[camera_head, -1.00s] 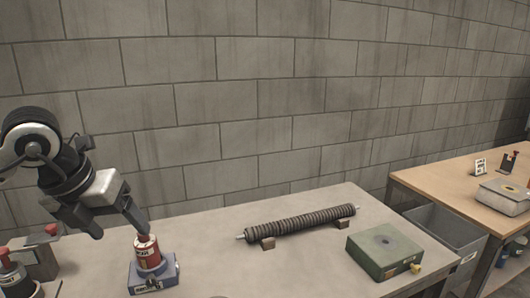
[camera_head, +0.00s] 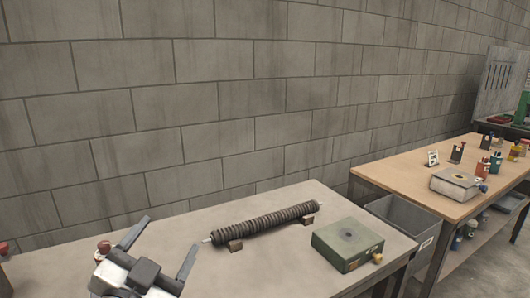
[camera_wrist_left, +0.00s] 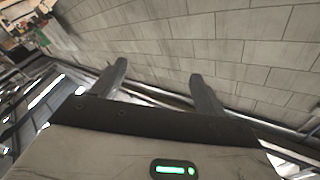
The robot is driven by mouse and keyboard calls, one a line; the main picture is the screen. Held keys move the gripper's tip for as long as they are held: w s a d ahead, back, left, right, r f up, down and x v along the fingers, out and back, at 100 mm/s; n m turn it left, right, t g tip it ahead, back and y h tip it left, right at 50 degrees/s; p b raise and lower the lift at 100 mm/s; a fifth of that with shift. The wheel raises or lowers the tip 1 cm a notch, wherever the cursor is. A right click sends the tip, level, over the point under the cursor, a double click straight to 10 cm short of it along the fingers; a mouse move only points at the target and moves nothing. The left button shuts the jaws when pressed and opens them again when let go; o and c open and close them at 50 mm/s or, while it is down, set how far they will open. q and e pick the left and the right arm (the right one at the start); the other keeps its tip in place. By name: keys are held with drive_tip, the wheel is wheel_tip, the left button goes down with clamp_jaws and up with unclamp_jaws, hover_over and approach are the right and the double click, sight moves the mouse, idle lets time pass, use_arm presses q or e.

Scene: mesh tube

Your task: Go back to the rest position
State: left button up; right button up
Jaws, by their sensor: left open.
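My left gripper (camera_head: 160,246) is at the lower left of the head view, low in the picture, with its two fingers spread apart and nothing between them. In the left wrist view, its fingers (camera_wrist_left: 158,88) are also apart and empty, with the block wall behind them. My right gripper is in neither view.
A ribbed dark roll (camera_head: 264,222) rests on two small supports on the grey table (camera_head: 285,262). A green box (camera_head: 347,245) stands to its right. A grey bin (camera_head: 402,218) sits between this table and a wooden table (camera_head: 408,173) holding several small items.

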use_arm(q)
drive_tip(key=s+a+f+n+g+y, duration=0.2)
drive_tip(key=s+f+g, duration=0.2)
drive_tip(key=f, duration=0.4)
drive_tip(key=s+a+f+n+g+y, duration=0.2)
drive_tip(key=s+a+f+n+g, duration=0.15)
drive_tip(key=f, duration=0.45)
drive_tip(key=s+d+f+g+h, duration=0.1)
drive_tip(key=s+f+g, duration=0.75)
drive_tip(key=s, duration=0.55)
drive_tip(key=w+d+f+t+h+b, duration=0.1)
drive_tip(key=w+d+f+t+b, duration=0.2)
drive_tip(key=f, duration=0.3)
drive_tip(key=w+d+f+t+h+b, duration=0.2)
drive_tip(key=w+d+f+t+b, duration=0.1)
drive_tip(key=f+t+b, duration=0.1)
drive_tip(key=shift+d+f+t+h+b, duration=0.3)
drive_tip(key=shift+d+f+t+b, duration=0.1)
drive_tip(key=shift+f, duration=0.45)
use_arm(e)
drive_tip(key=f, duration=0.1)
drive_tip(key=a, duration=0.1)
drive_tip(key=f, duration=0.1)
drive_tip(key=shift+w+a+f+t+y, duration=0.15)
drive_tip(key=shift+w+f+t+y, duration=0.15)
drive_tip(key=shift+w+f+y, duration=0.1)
use_arm(q)
drive_tip(key=shift+w, duration=0.15)
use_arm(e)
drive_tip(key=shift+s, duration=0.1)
